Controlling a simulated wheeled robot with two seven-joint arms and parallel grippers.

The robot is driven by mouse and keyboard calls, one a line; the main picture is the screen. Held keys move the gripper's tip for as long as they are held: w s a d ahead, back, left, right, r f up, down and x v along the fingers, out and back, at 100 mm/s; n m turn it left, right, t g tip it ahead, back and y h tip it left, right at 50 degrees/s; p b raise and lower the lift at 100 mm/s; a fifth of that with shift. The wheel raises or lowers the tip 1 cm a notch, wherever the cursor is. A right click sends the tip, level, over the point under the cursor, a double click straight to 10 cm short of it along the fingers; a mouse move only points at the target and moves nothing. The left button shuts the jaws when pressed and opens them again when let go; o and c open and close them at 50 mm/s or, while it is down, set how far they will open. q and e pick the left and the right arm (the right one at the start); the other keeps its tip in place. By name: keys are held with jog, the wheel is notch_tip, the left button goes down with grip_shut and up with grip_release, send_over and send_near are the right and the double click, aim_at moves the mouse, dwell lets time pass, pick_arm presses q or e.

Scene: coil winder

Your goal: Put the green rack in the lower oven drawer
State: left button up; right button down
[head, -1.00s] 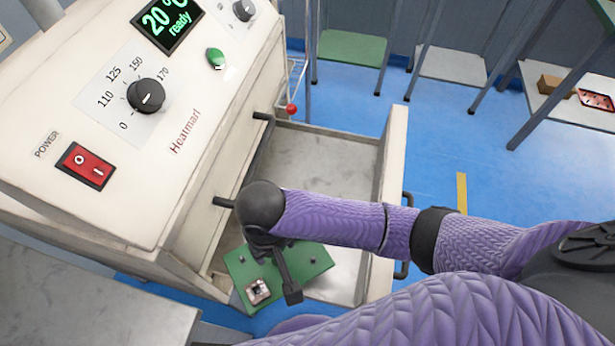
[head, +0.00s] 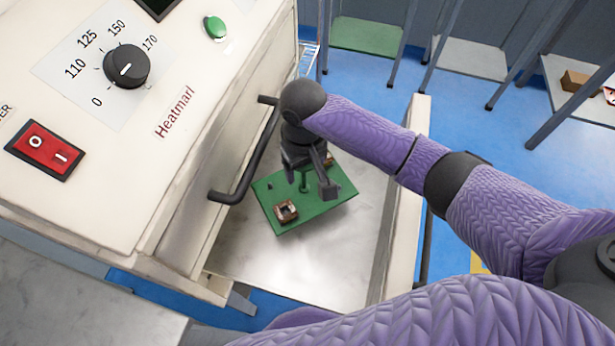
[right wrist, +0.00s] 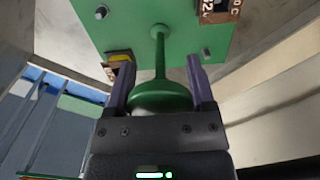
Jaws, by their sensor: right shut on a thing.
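The green rack (head: 320,208) is a flat green plate with a central post, small pegs and a brown square coil piece (head: 286,211) on it. My right gripper (head: 318,178) is shut on the post's green knob (right wrist: 160,98), which shows between the fingers in the right wrist view. The rack is inside the outline of the open lower oven drawer (head: 270,262), above its bare metal floor. I cannot tell whether it touches the floor. My left gripper is not in view.
The oven body (head: 130,150) with its dial and red switch stands at left. A dark bar handle (head: 245,175) sticks out from its front beside my right gripper. The drawer's pale front wall (head: 400,220) stands to the right. Drawer floor around the rack is clear.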

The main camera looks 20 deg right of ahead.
aim_at(308, 179)
jog(key=shift+w+d+f+b, duration=0.1)
jog(key=shift+w+d+b, duration=0.15)
jog(key=shift+w+d, duration=0.25)
jog(key=shift+w+d+f+b, duration=0.1)
jog(key=shift+w+d+b, duration=0.15)
jog(key=shift+w, duration=0.35)
jog(key=shift+s+f+b, duration=0.1)
jog(key=shift+f+b, duration=0.35)
jog(key=shift+f, duration=0.75)
notch_tip(308, 179, down, 5)
jog(key=b, duration=0.3)
jog(key=shift+r, duration=0.15)
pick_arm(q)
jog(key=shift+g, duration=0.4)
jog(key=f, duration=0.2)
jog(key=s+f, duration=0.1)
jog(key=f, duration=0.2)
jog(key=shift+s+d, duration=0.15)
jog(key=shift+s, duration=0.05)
pick_arm(e)
jog(key=shift+r, duration=0.2)
